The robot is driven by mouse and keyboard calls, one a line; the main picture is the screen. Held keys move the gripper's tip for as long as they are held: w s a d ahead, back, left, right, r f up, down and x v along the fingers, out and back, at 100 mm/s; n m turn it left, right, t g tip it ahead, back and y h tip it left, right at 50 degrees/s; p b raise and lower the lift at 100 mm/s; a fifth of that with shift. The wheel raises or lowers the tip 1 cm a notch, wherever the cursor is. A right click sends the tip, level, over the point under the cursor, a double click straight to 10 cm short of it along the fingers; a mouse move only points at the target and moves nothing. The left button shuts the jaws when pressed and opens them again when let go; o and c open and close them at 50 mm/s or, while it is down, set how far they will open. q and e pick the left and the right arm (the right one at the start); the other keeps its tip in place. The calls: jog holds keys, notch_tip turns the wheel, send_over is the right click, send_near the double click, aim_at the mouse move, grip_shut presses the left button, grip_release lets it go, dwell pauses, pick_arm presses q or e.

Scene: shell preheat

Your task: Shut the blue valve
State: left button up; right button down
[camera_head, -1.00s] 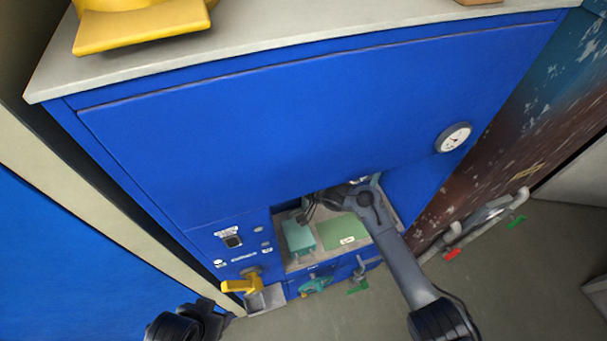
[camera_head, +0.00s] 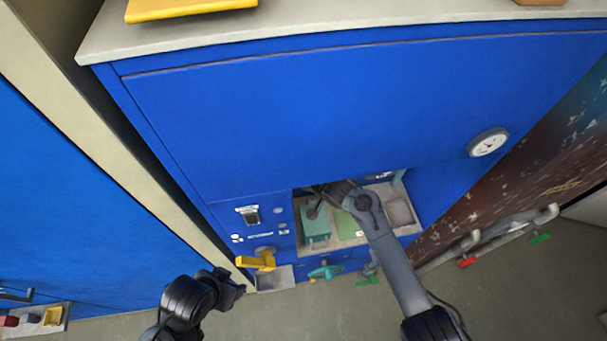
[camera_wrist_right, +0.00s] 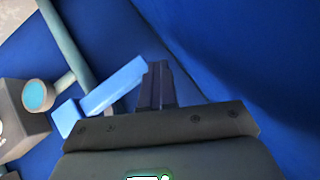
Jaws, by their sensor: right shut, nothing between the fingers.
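The blue valve's light-blue lever (camera_wrist_right: 108,90) shows in the right wrist view, slanting up to the right beside a grey pipe. My right gripper (camera_wrist_right: 157,70) is shut and empty, its fingers close against the lever's upper end; I cannot tell whether they touch. In the head view the right gripper (camera_head: 314,208) reaches into the recess in the blue cabinet (camera_head: 320,120), and I cannot make out the blue lever there. My left gripper (camera_head: 236,287) is low, in front of the cabinet's lower left corner; its jaws are too dark to read.
A teal block (camera_head: 315,226) and a green panel (camera_head: 347,228) are in the recess. A gauge (camera_head: 487,142) is at right. Open floor lies in front.

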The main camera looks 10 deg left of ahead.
jog(key=shift+d, duration=0.15)
jog(key=v, duration=1)
jog(key=shift+s+d+r, duration=0.2)
jog(key=shift+r, duration=0.05)
dwell(0.4)
